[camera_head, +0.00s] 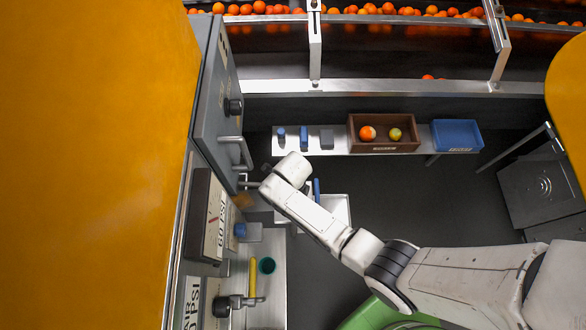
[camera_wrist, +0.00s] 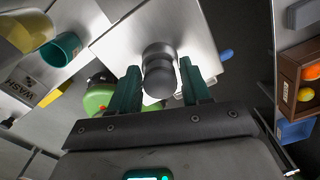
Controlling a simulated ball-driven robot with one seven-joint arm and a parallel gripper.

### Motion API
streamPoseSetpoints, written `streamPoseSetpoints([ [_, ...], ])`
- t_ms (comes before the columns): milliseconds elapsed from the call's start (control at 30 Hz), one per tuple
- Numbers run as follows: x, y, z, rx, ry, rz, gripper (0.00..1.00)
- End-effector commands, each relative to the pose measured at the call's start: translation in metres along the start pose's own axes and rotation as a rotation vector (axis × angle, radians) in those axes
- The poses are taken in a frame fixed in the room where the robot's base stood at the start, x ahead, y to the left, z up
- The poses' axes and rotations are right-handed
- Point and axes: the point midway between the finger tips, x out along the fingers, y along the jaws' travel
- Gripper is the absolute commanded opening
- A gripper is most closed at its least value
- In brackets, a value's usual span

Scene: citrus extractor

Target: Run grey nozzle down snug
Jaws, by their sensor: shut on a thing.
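The grey nozzle (camera_wrist: 160,82) is a dark, rounded piece in the middle of the wrist view. My gripper (camera_wrist: 159,66) has its two dark green fingers on either side of it and is shut on it. Behind the nozzle is a pale metal plate (camera_wrist: 118,45); I cannot tell whether the nozzle sits flush against anything. In the head view my arm's end covers the nozzle, beside the grey cabinet door (camera_head: 214,110).
A brown crate (camera_head: 384,147) with two fruits and a blue bin (camera_head: 457,136) stand on the back shelf, with small blue and grey pieces to their left. A teal cup (camera_head: 267,265) and yellow stick (camera_head: 252,278) are on the lower-left shelf.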

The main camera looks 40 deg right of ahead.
Motion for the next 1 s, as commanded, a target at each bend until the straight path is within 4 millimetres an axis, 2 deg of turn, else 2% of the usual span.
streamPoseSetpoints([
  [167, 0.0011, 0.0011, -0.0019, 0.008, 0.004, 0.003, 0.30],
  [200, 0.0011, 0.0011, -0.0019, 0.008, 0.005, 0.003, 0.48],
  [467, 0.0007, 0.0007, -0.0012, -0.004, 0.003, 0.002, 0.49],
  [667, 0.0004, 0.0005, -0.0006, -0.132, 0.001, 0.001, 0.49],
  [1000, 0.0001, 0.0003, -0.0003, -0.192, 0.000, 0.001, 0.49],
])
